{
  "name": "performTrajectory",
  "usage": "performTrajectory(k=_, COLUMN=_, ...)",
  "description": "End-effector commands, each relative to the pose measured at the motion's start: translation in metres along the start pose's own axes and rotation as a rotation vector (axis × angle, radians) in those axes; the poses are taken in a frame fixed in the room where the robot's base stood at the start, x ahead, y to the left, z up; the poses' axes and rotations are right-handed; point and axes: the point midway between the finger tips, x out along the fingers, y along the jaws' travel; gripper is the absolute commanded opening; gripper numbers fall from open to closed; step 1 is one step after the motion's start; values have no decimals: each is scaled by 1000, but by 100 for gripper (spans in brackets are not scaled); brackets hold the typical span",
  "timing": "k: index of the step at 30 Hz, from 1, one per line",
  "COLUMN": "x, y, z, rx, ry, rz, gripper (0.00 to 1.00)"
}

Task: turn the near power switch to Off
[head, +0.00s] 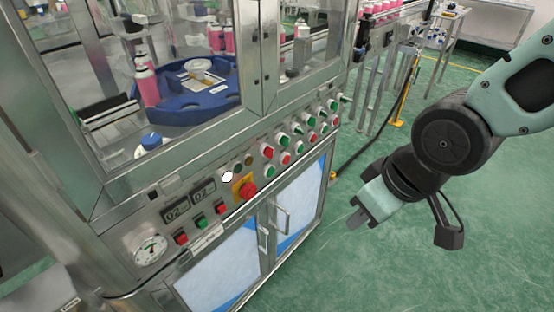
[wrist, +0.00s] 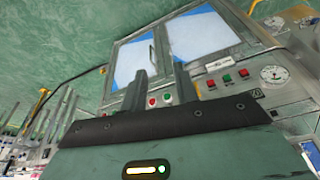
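The machine's sloped steel control panel (head: 205,195) runs along the front in the head view. It carries rows of red, green and white buttons or knobs; I cannot tell by label which one is the near power switch, nor read its setting. A red emergency stop knob (head: 248,189) sits on a yellow plate. My gripper (head: 357,220) hangs in free air right of the panel, apart from it and touching nothing. In the wrist view my gripper (wrist: 160,84) shows two separated fingers with nothing between them; they hide part of the panel.
Below the panel are cabinet doors with a protruding handle (head: 281,218). A pressure gauge (head: 151,250) and two small displays (head: 189,200) are at the panel's left. Behind glass stands a blue rotary tray (head: 195,103) with pink bottles. Green floor (head: 400,270) is clear around my gripper.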

Motion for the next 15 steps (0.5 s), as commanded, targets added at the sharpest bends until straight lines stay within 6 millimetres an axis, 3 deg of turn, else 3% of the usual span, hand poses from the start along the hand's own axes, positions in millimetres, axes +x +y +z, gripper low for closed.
performTrajectory(k=1, x=26, y=10, z=-8, rx=3, ry=54, rz=-10, gripper=30)
performTrajectory(k=6, x=78, y=29, z=-43, rx=-3, ry=289, rz=-74, gripper=30)
performTrajectory(k=10, x=107, y=36, z=-62, rx=18, ry=480, rz=-156, gripper=30)
performTrajectory(k=15, x=127, y=43, z=-77, rx=89, ry=743, rz=-292, gripper=30)
